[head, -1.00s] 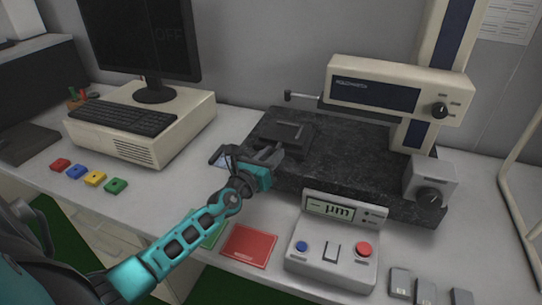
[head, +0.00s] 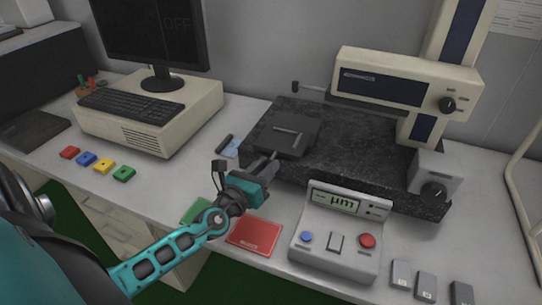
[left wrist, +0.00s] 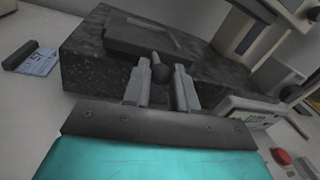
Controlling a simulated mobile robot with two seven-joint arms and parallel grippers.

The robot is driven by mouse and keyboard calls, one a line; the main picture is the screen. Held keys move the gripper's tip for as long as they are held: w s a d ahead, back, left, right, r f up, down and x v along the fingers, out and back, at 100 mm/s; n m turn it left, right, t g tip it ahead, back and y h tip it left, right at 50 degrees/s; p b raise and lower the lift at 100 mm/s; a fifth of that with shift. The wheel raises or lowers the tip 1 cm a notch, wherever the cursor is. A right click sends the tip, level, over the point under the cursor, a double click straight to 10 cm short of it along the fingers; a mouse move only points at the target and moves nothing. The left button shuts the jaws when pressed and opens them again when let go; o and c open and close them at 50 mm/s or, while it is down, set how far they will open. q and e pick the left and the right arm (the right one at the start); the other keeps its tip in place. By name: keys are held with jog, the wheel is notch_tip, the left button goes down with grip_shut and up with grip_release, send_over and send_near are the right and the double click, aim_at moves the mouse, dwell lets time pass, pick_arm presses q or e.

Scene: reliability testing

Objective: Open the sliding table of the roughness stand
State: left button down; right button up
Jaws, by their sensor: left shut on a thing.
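The roughness stand has a dark granite base (head: 370,160). On it lies the dark flat sliding table (head: 272,139), with a small bar on top; it also shows in the left wrist view (left wrist: 135,42). A small dark ball knob (left wrist: 160,73) shows at the table's front in the left wrist view. My left gripper (head: 269,168) is at the granite's front left edge. In the left wrist view its two fingers (left wrist: 160,84) sit on either side of the knob, shut on it. In the head view the fingers mostly hide the knob. My right gripper is not in view.
A control box (head: 335,250) with buttons and a display stands right of my left gripper. A red card (head: 255,236) and a green card (head: 195,211) lie in front. A dark cylinder (head: 224,144) lies left of the granite. The stand's measuring arm (head: 405,80) overhangs the base.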

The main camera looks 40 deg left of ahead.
pick_arm(q)
jog(key=shift+s, duration=0.2)
jog(key=c, duration=0.9)
grip_release()
jog(key=s+b, duration=0.3)
jog(key=s, duration=0.9)
jog(key=shift+s+d, duration=0.3)
jog(key=shift+s, duration=0.1)
